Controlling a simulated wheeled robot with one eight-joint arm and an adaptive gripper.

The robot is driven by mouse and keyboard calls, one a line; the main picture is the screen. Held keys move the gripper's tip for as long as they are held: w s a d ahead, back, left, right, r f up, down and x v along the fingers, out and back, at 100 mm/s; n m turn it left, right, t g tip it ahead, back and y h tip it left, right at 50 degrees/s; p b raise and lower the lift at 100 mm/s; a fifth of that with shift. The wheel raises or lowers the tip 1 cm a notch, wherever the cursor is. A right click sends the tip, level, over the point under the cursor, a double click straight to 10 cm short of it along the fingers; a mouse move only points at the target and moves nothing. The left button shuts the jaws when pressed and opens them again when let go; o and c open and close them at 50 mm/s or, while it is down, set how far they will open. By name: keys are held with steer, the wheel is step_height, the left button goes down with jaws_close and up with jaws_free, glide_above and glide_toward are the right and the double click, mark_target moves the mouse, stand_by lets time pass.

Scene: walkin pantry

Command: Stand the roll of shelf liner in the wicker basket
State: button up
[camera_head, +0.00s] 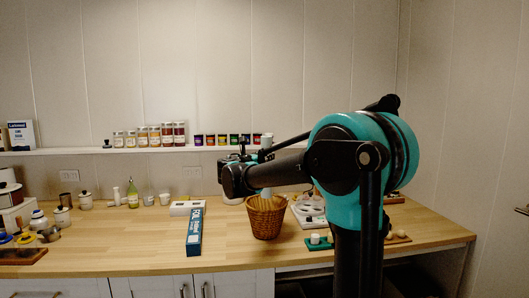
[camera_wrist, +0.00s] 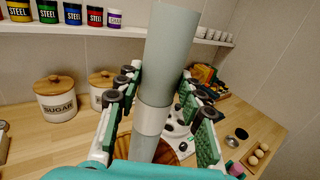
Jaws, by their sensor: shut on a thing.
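The roll of shelf liner (camera_wrist: 168,45) is a long pale grey-green tube with a whitish band around it. My gripper (camera_wrist: 158,92) is shut on it, with one finger on each side, and holds it roughly upright. The wicker basket (camera_head: 266,222) is brown and stands on the counter below my gripper. A pale end of the roll shows at the basket's mouth in the head view (camera_head: 267,193). In the wrist view the basket's rim (camera_wrist: 122,148) shows behind the roll's lower part. Whether the roll touches the basket's bottom is hidden.
A long blue box (camera_head: 195,232) lies left of the basket on the wooden counter. A white tray (camera_head: 308,215) and a green board (camera_head: 319,243) are to its right. A sugar canister (camera_wrist: 55,98) stands behind. A shelf (camera_head: 80,151) with jars and tins runs along the wall.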

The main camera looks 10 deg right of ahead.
steer(key=shift+f, duration=5.2)
steer(key=o, duration=1.3)
steer(key=shift+o, duration=0.2)
steer(key=shift+s, duration=0.1)
steer(key=v, duration=1.2)
